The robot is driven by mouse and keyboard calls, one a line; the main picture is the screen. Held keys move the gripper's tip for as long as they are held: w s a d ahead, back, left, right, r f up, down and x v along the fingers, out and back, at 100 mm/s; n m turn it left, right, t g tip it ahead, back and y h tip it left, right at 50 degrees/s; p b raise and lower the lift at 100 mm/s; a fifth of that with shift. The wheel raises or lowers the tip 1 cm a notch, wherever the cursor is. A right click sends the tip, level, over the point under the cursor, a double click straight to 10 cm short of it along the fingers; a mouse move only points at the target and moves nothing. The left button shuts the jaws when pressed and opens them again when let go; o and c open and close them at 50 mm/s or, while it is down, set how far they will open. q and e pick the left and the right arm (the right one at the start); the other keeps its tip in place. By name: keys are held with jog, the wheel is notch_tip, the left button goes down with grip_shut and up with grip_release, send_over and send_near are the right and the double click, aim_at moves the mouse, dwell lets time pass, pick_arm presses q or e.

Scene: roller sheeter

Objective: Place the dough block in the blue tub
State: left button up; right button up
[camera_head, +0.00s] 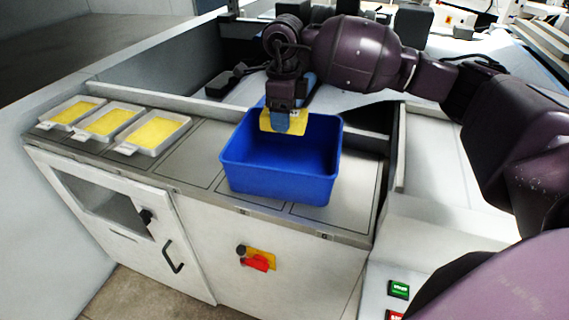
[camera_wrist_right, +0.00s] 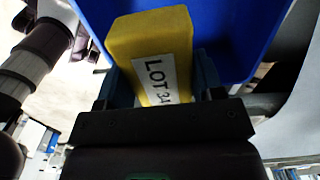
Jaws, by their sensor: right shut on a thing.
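The blue tub (camera_head: 265,178) stands open on the metal top of the white cabinet in the head view. My right gripper (camera_head: 286,118) is over the tub's back part, pointing down. It is shut on the yellow dough block (camera_head: 268,121), held at about the height of the tub's back rim. In the right wrist view the dough block (camera_wrist_right: 150,42) sits between the fingers and bears a white label reading "LOT 34". The blue tub (camera_wrist_right: 235,30) fills the space behind it. Whether the block touches the tub cannot be told. My left gripper is not in view.
Several shallow trays with yellow contents (camera_head: 108,122) sit on the left of the metal top (camera_head: 190,150). The cabinet front has a black handle (camera_head: 172,257) and a red switch (camera_head: 256,261). Bare metal lies on both sides of the tub.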

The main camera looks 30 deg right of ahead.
notch_tip(320, 180, down, 12)
jog(key=shift+r+p, duration=0.25)
jog(key=shift+p, duration=0.05)
notch_tip(320, 180, down, 4)
jog(key=shift+w+r, duration=0.1)
jog(key=shift+r, duration=0.05)
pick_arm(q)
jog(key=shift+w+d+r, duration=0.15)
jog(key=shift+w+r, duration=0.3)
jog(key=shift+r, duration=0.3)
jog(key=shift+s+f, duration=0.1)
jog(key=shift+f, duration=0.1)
pick_arm(e)
jog(key=o, duration=1.1)
